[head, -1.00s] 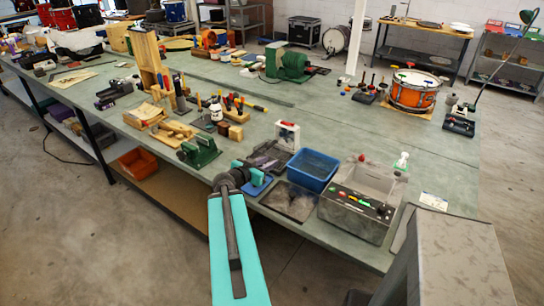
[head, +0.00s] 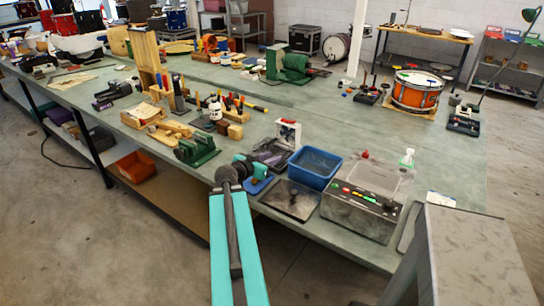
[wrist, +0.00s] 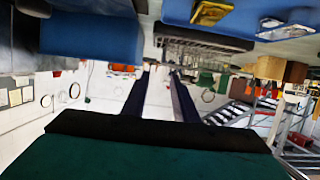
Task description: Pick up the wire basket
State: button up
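In the head view my gripper (head: 246,166) is at the front edge of the green bench, beside a small blue item, and partly hidden by my own arm. In the wrist view two dark fingers stand apart with a pale gap between them (wrist: 160,75), and nothing shows held. I cannot pick out the wire basket surely. A dark slatted, rack-like thing (wrist: 204,39) in the wrist view may be it. In the head view a dark low tray-like container (head: 270,153) with purplish contents lies just beyond the gripper; its mesh is too small to tell.
A blue bin (head: 315,167), a dark flat plate (head: 290,199) and a grey box with coloured buttons (head: 363,202) stand right of my gripper. A green vise-like tool (head: 197,150) is to its left. The bench top (head: 340,122) is bare behind the bins.

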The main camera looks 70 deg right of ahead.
aim_at(285, 152)
jog(key=shift+s+d+f+b, duration=0.1)
jog(key=shift+d+f+b, duration=0.1)
jog(key=shift+b, duration=0.5)
jog(key=p+x, duration=0.2)
jog(key=x, duration=0.2)
jog(key=shift+d+r, duration=0.15)
jog(key=shift+d, duration=0.05)
jog(key=shift+s+d+f, duration=0.15)
jog(key=shift+d+f, duration=0.15)
jog(key=shift+d, duration=0.3)
jog(key=shift+w+p+x, duration=0.1)
jog(key=shift+p+x, duration=0.55)
jog(key=shift+x, duration=0.15)
jog(key=shift+w+p+x, duration=0.15)
jog(key=shift+p+x, duration=0.5)
jog(key=shift+x, duration=0.1)
jog(key=shift+p+x, duration=0.3)
jog(key=shift+x, duration=0.8)
jog(key=shift+c, duration=0.4)
grip_shut()
